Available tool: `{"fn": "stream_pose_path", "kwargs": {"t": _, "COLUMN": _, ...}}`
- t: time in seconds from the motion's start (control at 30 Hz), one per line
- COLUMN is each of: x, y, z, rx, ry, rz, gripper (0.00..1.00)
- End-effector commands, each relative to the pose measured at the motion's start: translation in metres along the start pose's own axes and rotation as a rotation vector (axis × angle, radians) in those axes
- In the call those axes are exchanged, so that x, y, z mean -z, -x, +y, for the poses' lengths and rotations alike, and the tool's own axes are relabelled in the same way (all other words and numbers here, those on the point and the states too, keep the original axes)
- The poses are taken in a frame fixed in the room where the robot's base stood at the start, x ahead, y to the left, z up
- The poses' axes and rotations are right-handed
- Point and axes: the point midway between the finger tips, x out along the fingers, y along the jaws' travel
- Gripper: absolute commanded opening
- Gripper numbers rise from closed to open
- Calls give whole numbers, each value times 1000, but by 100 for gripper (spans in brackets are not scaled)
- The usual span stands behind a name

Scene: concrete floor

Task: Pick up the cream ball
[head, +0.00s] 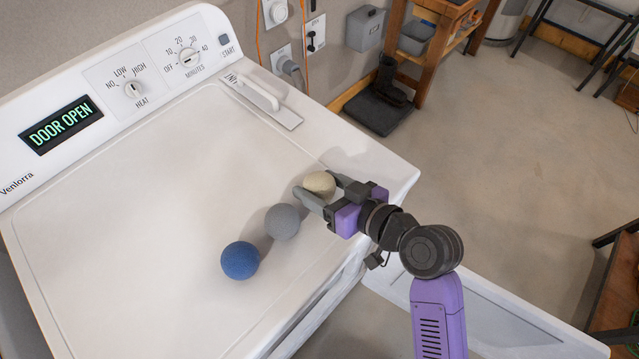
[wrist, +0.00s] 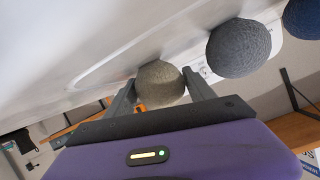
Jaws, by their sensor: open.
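The cream ball (head: 319,184) rests on the white dryer top near its right edge. It also shows in the wrist view (wrist: 160,84), between the two fingers. My gripper (head: 318,190) is open, with one finger on each side of the cream ball. I cannot tell whether either finger touches it. A grey ball (head: 282,221) sits just to the left of the gripper, close to the near finger. It also shows in the wrist view (wrist: 239,48).
The open door (head: 500,320) juts out low at the front. The left of the top is clear.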

Motion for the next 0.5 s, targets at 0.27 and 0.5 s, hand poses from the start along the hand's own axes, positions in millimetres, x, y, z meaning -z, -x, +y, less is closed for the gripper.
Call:
{"fn": "stream_pose_path", "kwargs": {"t": 0.27, "x": 0, "y": 0, "z": 0, "rx": 0, "ry": 0, "rz": 0, "gripper": 18}}
{"fn": "stream_pose_path", "kwargs": {"t": 0.5, "x": 1, "y": 1, "z": 0, "rx": 0, "ry": 0, "rz": 1, "gripper": 17}}
